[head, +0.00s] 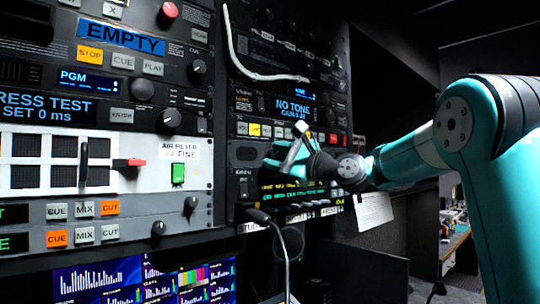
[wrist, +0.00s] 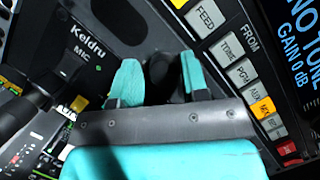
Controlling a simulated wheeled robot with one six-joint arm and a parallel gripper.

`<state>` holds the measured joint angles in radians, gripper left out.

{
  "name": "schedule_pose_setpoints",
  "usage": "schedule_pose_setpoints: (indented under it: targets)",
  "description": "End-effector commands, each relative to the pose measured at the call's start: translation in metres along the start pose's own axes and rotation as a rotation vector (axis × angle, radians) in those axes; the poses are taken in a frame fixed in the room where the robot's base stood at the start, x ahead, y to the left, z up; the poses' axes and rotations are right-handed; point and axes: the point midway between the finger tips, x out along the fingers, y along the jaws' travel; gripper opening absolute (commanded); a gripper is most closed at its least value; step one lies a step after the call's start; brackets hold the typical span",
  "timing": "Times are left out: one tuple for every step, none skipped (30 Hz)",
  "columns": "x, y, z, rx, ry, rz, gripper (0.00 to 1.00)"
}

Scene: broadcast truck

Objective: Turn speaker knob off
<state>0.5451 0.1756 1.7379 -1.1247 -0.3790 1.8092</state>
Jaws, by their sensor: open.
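My gripper (head: 284,160) is at the rack panel below the "NO TONE" display, its teal fingers toward the panel. In the wrist view my gripper (wrist: 157,74) is open, with one teal finger on each side of a dark round knob (wrist: 163,69). The knob is in shadow and I cannot tell whether the fingers touch it. No label for it can be read, and its pointer is not visible. In the head view the gripper hides this knob.
A row of buttons marked FEED (wrist: 207,15) and TONE runs close to the right finger. A "Keidru MIC" panel (wrist: 87,48) lies left. The "NO TONE" display (head: 294,105) is above my gripper. A cable (head: 270,225) hangs from the panel below.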

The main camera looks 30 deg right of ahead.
Motion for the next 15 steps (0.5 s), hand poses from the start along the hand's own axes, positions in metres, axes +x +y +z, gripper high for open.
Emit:
schedule_pose_setpoints:
  targets:
    - [-0.0017, -0.0017, -0.0019, -0.001, 0.004, -0.002, 0.41]
    - [-0.0026, -0.0024, -0.0028, -0.001, 0.006, -0.003, 0.41]
    - [-0.0038, -0.0033, -0.0040, -0.002, 0.008, -0.004, 0.41]
    - [-0.0046, -0.0039, -0.0047, -0.002, 0.009, -0.005, 0.41]
    - [-0.0054, -0.0045, -0.0055, -0.002, 0.011, -0.006, 0.41]
    - [-0.0062, -0.0051, -0.0062, -0.003, 0.012, -0.007, 0.41]
    - [-0.0066, -0.0055, -0.0066, -0.003, 0.013, -0.007, 0.41]
    - [-0.0069, -0.0057, -0.0069, -0.003, 0.014, -0.008, 0.34]
    - [-0.0072, -0.0059, -0.0071, -0.003, 0.014, -0.008, 0.25]
    - [-0.0073, -0.0060, -0.0073, -0.003, 0.014, -0.008, 0.18]
    - [-0.0073, -0.0060, -0.0073, -0.003, 0.014, -0.008, 0.11]
    - [-0.0073, -0.0060, -0.0073, -0.003, 0.014, -0.008, 0.07]
    - [-0.0073, -0.0061, -0.0073, -0.003, 0.014, -0.008, 0.07]
    - [-0.0041, -0.0028, -0.0031, -0.002, 0.010, -0.005, 0.07]
    - [-0.0051, -0.0038, -0.0045, -0.003, 0.011, -0.006, 0.07]
